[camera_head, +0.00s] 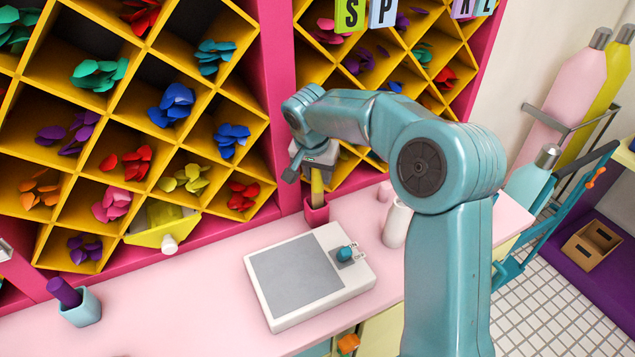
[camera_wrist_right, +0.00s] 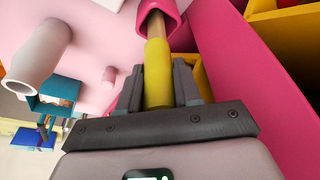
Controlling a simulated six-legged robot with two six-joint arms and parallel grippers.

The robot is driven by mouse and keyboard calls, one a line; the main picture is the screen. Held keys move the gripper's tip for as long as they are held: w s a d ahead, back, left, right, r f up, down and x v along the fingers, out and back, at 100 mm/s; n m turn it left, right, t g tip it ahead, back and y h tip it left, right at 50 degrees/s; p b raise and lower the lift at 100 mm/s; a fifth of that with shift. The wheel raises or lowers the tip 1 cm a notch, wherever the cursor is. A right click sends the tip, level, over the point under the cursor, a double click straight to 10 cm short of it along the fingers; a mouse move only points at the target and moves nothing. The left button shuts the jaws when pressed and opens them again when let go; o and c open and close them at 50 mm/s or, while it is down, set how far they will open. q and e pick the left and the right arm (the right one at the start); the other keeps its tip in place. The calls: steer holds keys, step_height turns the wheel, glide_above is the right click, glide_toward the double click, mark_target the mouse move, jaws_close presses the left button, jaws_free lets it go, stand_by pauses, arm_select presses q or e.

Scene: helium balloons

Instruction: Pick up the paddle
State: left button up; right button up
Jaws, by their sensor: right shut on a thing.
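The paddle (camera_head: 317,187) shows as a yellow handle standing upright in a pink holder (camera_head: 316,215) at the back of the counter. In the right wrist view the yellow handle (camera_wrist_right: 158,75) leads to a brown shaft that goes into the pink holder (camera_wrist_right: 150,12). The paddle's lower end is hidden inside the holder. My right gripper (camera_head: 316,168) is at the top of the handle. In the wrist view its fingers (camera_wrist_right: 158,88) are on both sides of the handle, shut on it. My left gripper is not in view.
A white device with a grey pad (camera_head: 295,275) lies on the pink counter. A white bottle (camera_head: 396,225) stands beside my right arm. A blue cup (camera_head: 82,310) with a purple handle is at left. Yellow diamond shelves (camera_head: 190,130) with balloons rise behind.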

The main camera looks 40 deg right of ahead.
step_height(320, 180, up, 8)
steer(key=shift+w+r, duration=0.1)
steer(key=shift+r, duration=0.1)
steer(key=s+a+b, duration=0.3)
steer(key=s, duration=0.6)
steer(key=s+a+b, duration=0.3)
steer(key=s+b, duration=0.1)
steer(key=s, duration=0.6)
steer(key=shift+r, duration=0.2)
steer(key=shift+w, duration=0.1)
step_height(320, 180, up, 4)
steer(key=p, duration=0.3)
steer(key=shift+p, duration=0.3)
